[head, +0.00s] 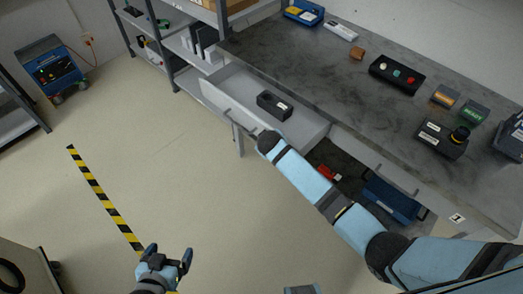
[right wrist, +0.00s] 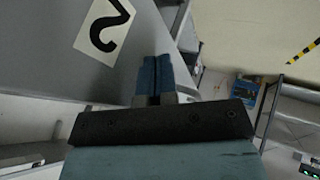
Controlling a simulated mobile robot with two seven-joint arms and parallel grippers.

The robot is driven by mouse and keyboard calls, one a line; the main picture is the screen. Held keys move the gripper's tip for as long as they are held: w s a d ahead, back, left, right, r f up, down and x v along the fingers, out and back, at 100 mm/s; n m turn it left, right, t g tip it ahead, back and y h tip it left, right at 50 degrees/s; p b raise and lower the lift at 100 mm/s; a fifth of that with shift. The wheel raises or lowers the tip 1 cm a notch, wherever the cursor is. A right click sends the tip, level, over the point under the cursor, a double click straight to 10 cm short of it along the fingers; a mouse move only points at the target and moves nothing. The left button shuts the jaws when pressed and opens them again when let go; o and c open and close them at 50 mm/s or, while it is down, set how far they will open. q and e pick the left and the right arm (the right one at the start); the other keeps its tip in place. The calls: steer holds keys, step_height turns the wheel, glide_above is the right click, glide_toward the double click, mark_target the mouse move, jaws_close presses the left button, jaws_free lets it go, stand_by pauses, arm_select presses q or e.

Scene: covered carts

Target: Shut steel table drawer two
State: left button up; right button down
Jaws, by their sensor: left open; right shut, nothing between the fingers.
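The far steel table drawer (head: 300,128) stands pulled out from under the table top and holds a small dark box (head: 274,105). In the right wrist view a "2" label (right wrist: 103,31) sits on a grey panel (right wrist: 50,60), which I take as the front of drawer two. My right arm reaches across to this drawer's front. Its gripper (right wrist: 156,75) is shut and empty, close to the labelled panel; whether it touches cannot be told. In the head view its fingers are hidden. My left gripper (head: 167,258) is open and empty, low over the floor.
Several boxes and devices stand on the table top (head: 310,55). A shelf rack (head: 175,45) stands behind. The floor left of the table is mostly clear.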

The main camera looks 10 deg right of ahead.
glide_above(294, 132)
steer(key=shift+w+d, duration=0.1)
steer(key=shift+w, duration=0.05)
stand_by(0.6)
